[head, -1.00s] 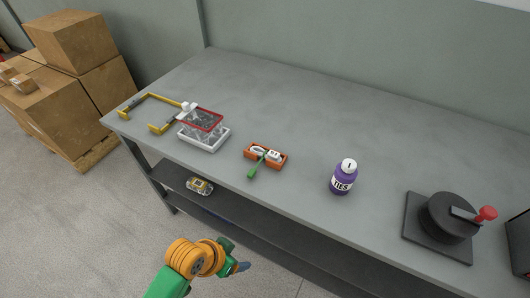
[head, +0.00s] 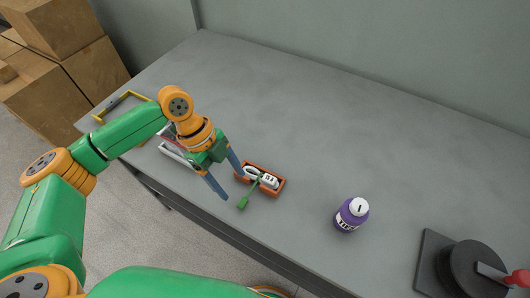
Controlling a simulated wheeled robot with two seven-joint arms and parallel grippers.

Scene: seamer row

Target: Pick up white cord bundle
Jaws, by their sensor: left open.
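A small orange-brown tray (head: 274,191) sits on the grey table near its front edge. A white bundle (head: 252,171) lies in its left part, partly covered by a green-handled tool; I take it for the white cord bundle. A white piece with dark marks (head: 269,180) lies to its right. My left gripper (head: 231,186) is open and empty, its blue fingers pointing down just left of the tray. I cannot tell its exact height above the table. My right gripper is not in view.
The green tool's handle (head: 243,202) sticks out over the tray's front. A black round device (head: 472,268) is at the far right. My left arm hides much of a white-and-red rack (head: 176,152). The table's back is clear.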

